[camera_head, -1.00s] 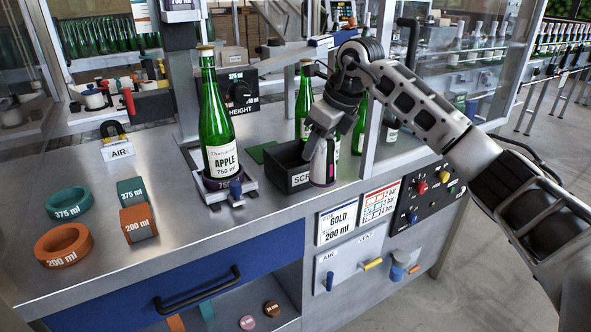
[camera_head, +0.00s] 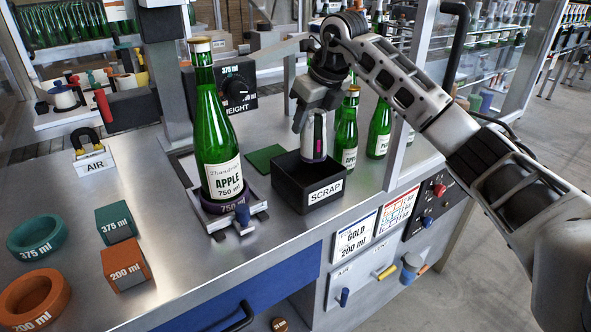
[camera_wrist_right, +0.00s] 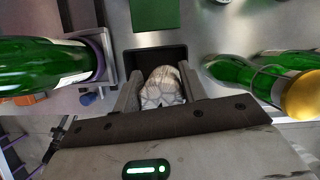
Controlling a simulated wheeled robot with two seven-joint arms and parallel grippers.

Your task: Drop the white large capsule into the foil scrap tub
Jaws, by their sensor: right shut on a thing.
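My right gripper (camera_head: 313,118) is shut on the white large capsule (camera_head: 314,140) and holds it upright above the black foil scrap tub (camera_head: 284,185). The capsule is whitish with a dark pink stripe. In the right wrist view, the pale, patterned capsule (camera_wrist_right: 162,87) sits between the two fingers, with the dark tub (camera_wrist_right: 138,56) below it. The tub carries a SCRAP label and stands near the front edge of the bench. Its floor is only partly visible. My left gripper is not in view.
A green APPLE bottle (camera_head: 215,140) stands in a clamp just left of the tub. More green bottles (camera_head: 345,137) stand close to the right, near a frame post. A green pad (camera_head: 264,159) lies behind the tub. Ring and block gauges (camera_head: 38,236) are at the left.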

